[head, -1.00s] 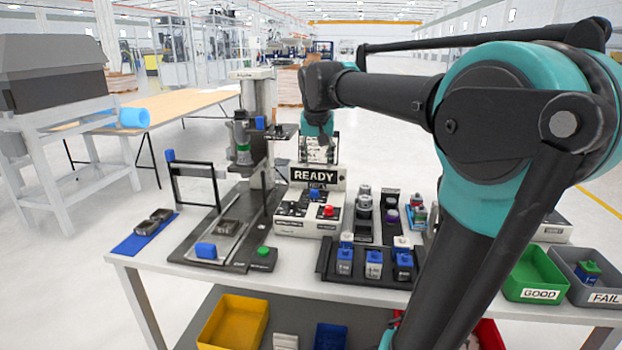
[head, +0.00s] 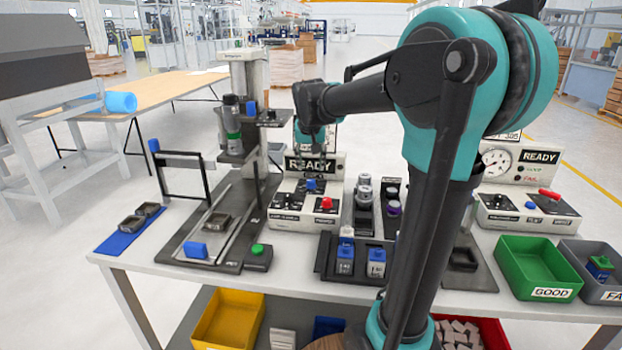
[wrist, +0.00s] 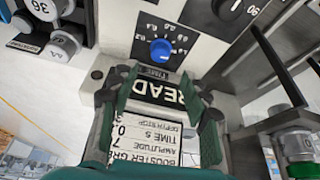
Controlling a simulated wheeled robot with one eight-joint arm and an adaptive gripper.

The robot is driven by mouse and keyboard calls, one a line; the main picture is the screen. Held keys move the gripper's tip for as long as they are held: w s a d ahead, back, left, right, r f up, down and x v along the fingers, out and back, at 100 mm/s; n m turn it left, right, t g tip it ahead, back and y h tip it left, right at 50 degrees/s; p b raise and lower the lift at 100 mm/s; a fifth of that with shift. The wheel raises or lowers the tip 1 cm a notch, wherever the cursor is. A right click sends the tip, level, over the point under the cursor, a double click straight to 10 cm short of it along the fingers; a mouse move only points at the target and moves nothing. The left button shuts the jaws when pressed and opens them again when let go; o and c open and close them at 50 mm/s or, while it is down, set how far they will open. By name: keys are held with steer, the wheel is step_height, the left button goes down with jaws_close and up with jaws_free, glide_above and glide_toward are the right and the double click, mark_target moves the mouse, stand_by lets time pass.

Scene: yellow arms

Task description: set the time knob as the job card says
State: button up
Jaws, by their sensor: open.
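The job card (wrist: 150,145) appears upside down in the wrist view, between my fingers. Its lines include booster, amplitude, depth stop and time; a 5 shows by TIME, but the lines are partly cut off. My gripper (wrist: 158,92) is open and empty, its fingertips over the READY display and short of the knob. In the head view my gripper (head: 310,145) hangs above the panel.
A red button (head: 326,204) and black knobs share the panel. A press column (head: 250,110) stands close on its left. Grey cylinders (head: 364,195) stand on its right. Another READY panel (head: 525,190), a green GOOD bin (head: 540,268) and a grey bin (head: 592,270) are farther right.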

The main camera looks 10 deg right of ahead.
mark_target(311, 180)
steer(key=x, duration=0.7)
steer(key=shift+w+f, duration=0.1)
steer(key=shift+f, duration=0.25)
jaws_close()
